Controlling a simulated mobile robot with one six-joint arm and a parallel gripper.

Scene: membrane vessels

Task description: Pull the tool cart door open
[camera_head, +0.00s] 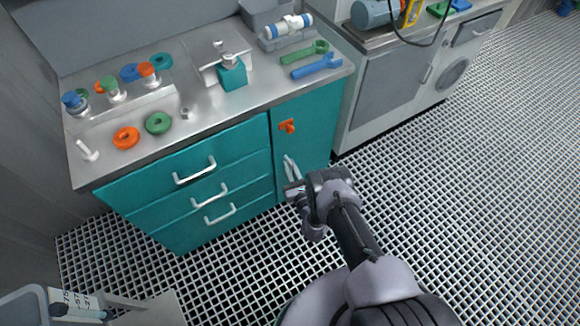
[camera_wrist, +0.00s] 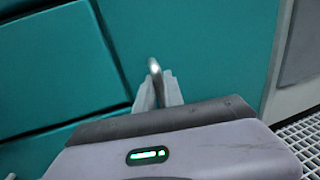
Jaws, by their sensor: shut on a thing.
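The teal tool cart door (camera_head: 318,121) is at the right end of the cart front, beside the drawers. It looks closed, flush with the cart front. Its light vertical handle (camera_head: 289,168) is on the left side of the door. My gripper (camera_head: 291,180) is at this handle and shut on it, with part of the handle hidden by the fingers. In the wrist view the handle (camera_wrist: 154,67) shows between the fingertips of my gripper (camera_wrist: 158,86), in front of the teal door (camera_wrist: 205,50). An orange latch (camera_head: 287,126) is on the upper door.
Three teal drawers with white handles (camera_head: 195,171) are left of the door. The metal cart top (camera_head: 200,110) holds rings, valves, a vise and wrenches (camera_head: 317,66). A grey cabinet (camera_head: 385,100) stands close on the right. The grid floor (camera_head: 480,190) is clear at the right.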

